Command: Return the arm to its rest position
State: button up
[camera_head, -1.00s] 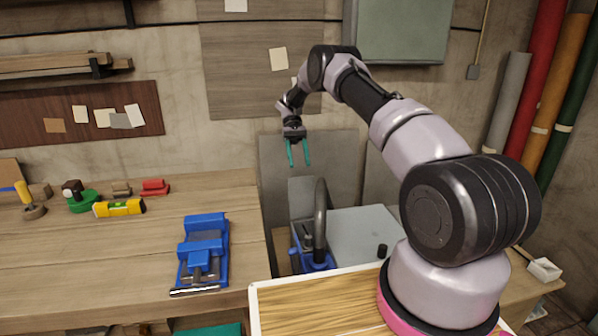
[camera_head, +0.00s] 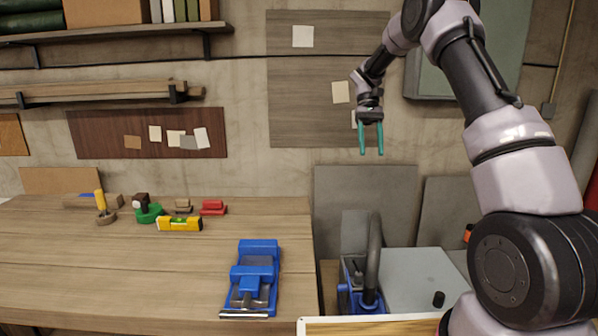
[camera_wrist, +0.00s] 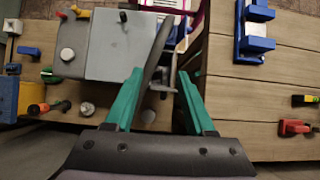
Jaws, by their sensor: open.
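My gripper (camera_head: 371,138) hangs at the upper right of the head view, with its two teal fingers pointing down. The fingers are apart and nothing is between them. My arm rises from the lower right and bends over at the top. In the wrist view my gripper (camera_wrist: 160,98) is open above the gap beside the wooden bench, well clear of the surfaces below.
A blue vise (camera_head: 254,280) sits on the wooden bench (camera_head: 120,270). A yellow level (camera_head: 180,224) and a red block (camera_head: 213,207) lie farther back. A blue machine with a curved dark arm (camera_head: 374,262) stands right of the bench. A grey-green cabinet (camera_head: 440,75) hangs behind my arm.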

jog(key=s+d+r+m+t+y, duration=0.15)
jog(key=s+r+t, duration=0.55)
jog(key=s+r, duration=0.8)
jog(key=s+d+m+t, duration=0.1)
jog(key=s+m+t, duration=0.2)
jog(key=s+t, duration=0.4)
jog(key=s, duration=0.8)
jog(key=shift+d, duration=0.15)
jog(key=shift+d+y, duration=0.1)
jog(key=shift+y, duration=0.15)
